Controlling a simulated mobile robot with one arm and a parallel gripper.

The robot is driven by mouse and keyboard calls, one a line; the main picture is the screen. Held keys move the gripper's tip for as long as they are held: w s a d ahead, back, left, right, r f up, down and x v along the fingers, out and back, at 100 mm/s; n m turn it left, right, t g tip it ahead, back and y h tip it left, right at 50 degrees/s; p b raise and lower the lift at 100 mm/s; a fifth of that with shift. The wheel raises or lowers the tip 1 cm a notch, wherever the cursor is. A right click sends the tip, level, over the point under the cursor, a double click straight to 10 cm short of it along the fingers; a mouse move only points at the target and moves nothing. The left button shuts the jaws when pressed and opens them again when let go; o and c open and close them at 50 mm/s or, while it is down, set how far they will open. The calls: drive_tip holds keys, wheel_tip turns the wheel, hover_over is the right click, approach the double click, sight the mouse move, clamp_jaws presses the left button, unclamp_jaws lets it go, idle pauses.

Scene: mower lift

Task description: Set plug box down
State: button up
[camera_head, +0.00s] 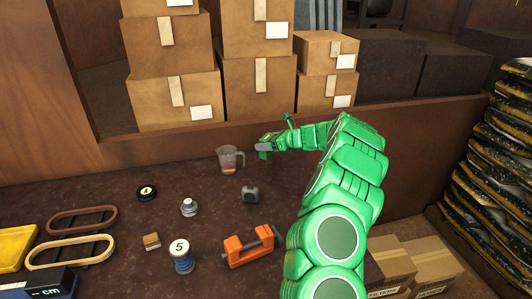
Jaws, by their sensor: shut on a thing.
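My gripper (264,148) is at the end of my green arm, above the back of the dark bench top. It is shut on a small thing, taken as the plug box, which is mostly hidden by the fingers. Only small grey and dark parts show there, too small to tell apart. The gripper is just right of a clear measuring jug (227,160) with some orange liquid or marking low inside. I cannot tell exactly how high the held thing is above the bench (120,230).
A small dark grey block (250,195), an orange clamp (248,247), a spool marked 5 (181,257), a grey-capped jar (189,208), a black round tin (147,193) and a small brown block (152,241) stand on the bench. Cardboard boxes (175,97) are stacked behind a wooden ledge.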

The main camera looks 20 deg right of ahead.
drive_tip(key=shift+w+d+f, duration=0.1)
drive_tip(key=shift+w+f, duration=0.7)
drive_tip(key=shift+f, duration=0.2)
drive_tip(key=shift+w+d+f, duration=0.1)
drive_tip(key=shift+w+f, duration=0.65)
drive_tip(key=shift+f, duration=1.65)
drive_tip(key=shift+f, duration=0.15)
drive_tip(key=o, duration=1)
drive_tip(key=shift+s+d+r, duration=0.25)
drive_tip(key=shift+d+r, duration=0.05)
drive_tip(key=shift+r, duration=0.05)
drive_tip(key=v, duration=1.1)
drive_tip(key=shift+r, duration=0.1)
